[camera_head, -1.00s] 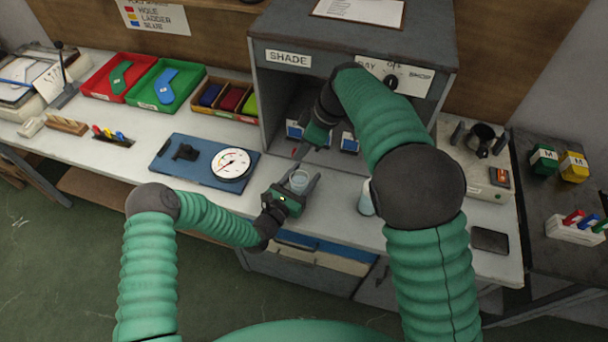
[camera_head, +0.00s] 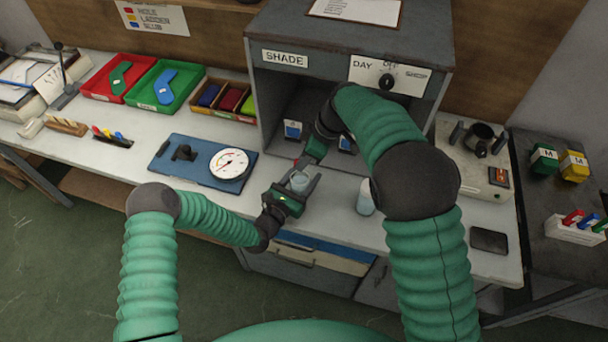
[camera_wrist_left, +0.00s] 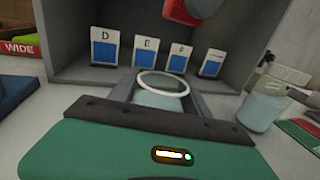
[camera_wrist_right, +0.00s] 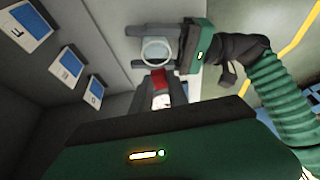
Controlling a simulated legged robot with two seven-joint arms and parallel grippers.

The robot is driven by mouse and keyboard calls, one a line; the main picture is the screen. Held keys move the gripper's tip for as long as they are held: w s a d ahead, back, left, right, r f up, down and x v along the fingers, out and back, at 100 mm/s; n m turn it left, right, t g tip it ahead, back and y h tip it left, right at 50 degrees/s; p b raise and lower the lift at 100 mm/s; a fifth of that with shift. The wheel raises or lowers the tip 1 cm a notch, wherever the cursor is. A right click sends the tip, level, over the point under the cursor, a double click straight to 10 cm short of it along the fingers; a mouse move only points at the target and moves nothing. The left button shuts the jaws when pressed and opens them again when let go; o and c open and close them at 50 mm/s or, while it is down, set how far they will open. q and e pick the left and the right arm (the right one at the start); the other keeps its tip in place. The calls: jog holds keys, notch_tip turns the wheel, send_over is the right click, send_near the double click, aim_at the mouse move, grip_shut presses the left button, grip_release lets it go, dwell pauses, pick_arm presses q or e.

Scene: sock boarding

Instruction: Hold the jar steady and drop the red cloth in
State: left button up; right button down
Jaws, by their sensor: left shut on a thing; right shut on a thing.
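A clear glass jar (camera_head: 299,181) stands upright near the front of the bench, its open rim facing up. It also shows in the left wrist view (camera_wrist_left: 160,98). My left gripper (camera_head: 297,189) is shut around the jar from the front. My right gripper (camera_wrist_right: 159,92) is shut on the red cloth (camera_wrist_right: 160,78), a small piece at its fingertips. In the right wrist view the cloth is close beside the jar's mouth (camera_wrist_right: 155,50), not over it. In the left wrist view, red (camera_wrist_left: 185,12) shows above and beyond the rim. The exact height gap is unclear.
A grey booth (camera_head: 265,110) with several blue-and-white cards stands behind the jar. A second jar (camera_head: 365,203) stands to the right. A blue board with a dial (camera_head: 230,164) lies to the left. A dark flat pad (camera_head: 489,240) lies at the right front.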

pick_arm(q)
jog(key=shift+d, duration=0.1)
pick_arm(e)
jog(key=shift+d+f, duration=0.1)
jog(key=shift+f, duration=1.7)
jog(key=c, duration=1.2)
grip_release()
jog(key=shift+w, duration=0.1)
jog(key=v, duration=1.2)
